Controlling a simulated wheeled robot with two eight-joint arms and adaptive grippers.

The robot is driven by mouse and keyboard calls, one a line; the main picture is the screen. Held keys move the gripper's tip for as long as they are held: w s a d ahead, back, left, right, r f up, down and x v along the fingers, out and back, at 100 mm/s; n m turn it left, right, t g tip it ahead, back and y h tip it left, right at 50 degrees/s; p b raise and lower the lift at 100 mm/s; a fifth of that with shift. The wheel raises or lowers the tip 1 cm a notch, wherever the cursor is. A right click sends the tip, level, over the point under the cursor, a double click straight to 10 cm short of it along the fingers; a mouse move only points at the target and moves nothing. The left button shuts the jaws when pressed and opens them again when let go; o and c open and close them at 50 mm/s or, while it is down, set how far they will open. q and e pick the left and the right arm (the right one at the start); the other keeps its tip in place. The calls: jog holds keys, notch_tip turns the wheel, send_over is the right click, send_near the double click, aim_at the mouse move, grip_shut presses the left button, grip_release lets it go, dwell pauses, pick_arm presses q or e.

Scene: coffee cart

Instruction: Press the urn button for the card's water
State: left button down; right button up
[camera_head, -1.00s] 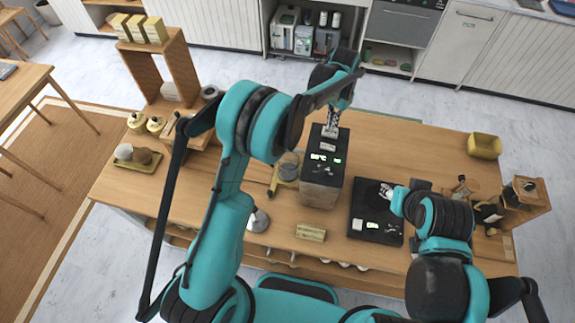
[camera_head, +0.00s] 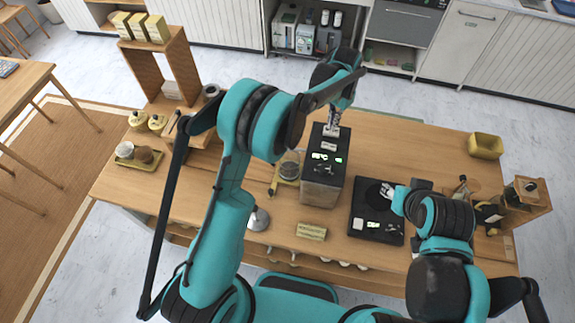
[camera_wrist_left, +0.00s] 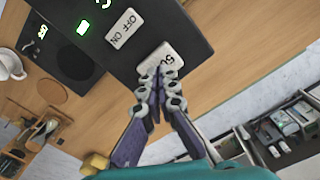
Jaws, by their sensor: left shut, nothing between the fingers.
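The urn (camera_head: 322,185) is a box with a dark top panel on the wooden counter in the head view. My left gripper (camera_head: 332,131) is shut and empty at the panel's far end. Its fingertips (camera_wrist_left: 160,77) overlap the edge of the "50" button; I cannot tell whether they touch it. A small card (camera_head: 311,231) stands at the counter's front, its writing too small to read.
My right gripper (camera_head: 388,190) is over a black pad (camera_head: 378,228) with green readouts, right of the urn. A glass vessel on a stand (camera_head: 289,167) is close left of the urn. A yellow bin (camera_head: 485,146) stands far right. The counter behind the pad is clear.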

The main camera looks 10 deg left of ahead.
pick_arm(q)
jog(key=shift+f+b, duration=1)
jog(key=shift+f, duration=0.2)
jog(key=shift+r, duration=0.2)
jog(key=shift+r+p, duration=0.65)
jog(key=shift+r, duration=0.4)
jog(key=shift+f+b, duration=1)
jog(key=shift+f, duration=0.25)
dwell(1.0)
jog(key=shift+r, duration=0.1)
jog(key=shift+r+p, duration=0.65)
jog(key=shift+r, duration=0.5)
